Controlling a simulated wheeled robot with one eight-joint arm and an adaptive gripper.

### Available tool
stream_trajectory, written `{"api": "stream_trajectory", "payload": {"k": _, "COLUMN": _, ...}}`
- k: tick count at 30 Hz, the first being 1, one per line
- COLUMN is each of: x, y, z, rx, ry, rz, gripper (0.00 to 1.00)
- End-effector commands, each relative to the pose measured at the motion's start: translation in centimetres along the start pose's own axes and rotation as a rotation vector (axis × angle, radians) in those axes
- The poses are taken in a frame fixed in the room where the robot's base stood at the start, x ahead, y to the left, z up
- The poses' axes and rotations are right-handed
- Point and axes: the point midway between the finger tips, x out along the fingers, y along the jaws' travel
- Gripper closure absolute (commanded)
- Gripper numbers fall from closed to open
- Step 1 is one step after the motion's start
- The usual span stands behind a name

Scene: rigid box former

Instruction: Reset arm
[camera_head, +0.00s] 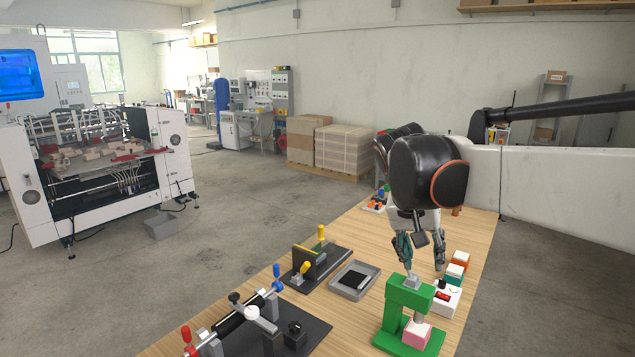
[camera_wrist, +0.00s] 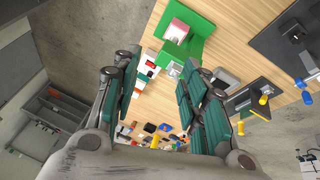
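My gripper (camera_head: 421,252) hangs fingers-down above the right part of the wooden table (camera_head: 352,322), behind the green press stand (camera_head: 402,308). Its two fingers are spread apart with nothing between them. In the wrist view my gripper (camera_wrist: 160,92) also shows open, with the table and the green stand (camera_wrist: 190,32) seen past the gap. A pink and white box (camera_head: 416,334) sits in the base of the green stand. The gripper appears apart from the stand.
A white box with a red switch (camera_head: 447,297) and small colored boxes (camera_head: 456,270) stand right of the stand. A grey tray (camera_head: 354,281) and a black fixture with yellow handles (camera_head: 318,262) lie left. A clamp fixture (camera_head: 250,325) is at front left. Bare wood shows between them.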

Motion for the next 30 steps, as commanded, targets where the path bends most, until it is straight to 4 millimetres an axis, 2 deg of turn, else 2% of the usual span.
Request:
{"api": "stream_trajectory", "payload": {"k": 1, "x": 0.4, "y": 0.7, "z": 1.7, "rx": -0.017, "ry": 0.007, "rz": -0.027, "gripper": 0.6}}
{"api": "stream_trajectory", "payload": {"k": 9, "x": 2.0, "y": 3.1, "z": 9.3, "rx": -0.123, "ry": 0.076, "rz": -0.173, "gripper": 0.6}}
{"api": "stream_trajectory", "payload": {"k": 21, "x": 6.7, "y": 4.5, "z": 20.6, "rx": -0.242, "ry": 0.232, "rz": -0.343, "gripper": 0.6}}
{"api": "stream_trajectory", "payload": {"k": 25, "x": 8.0, "y": 4.5, "z": 22.8, "rx": -0.265, "ry": 0.274, "rz": -0.372, "gripper": 0.6}}
{"api": "stream_trajectory", "payload": {"k": 30, "x": 8.7, "y": 4.5, "z": 24.0, "rx": -0.278, "ry": 0.301, "rz": -0.388, "gripper": 0.6}}
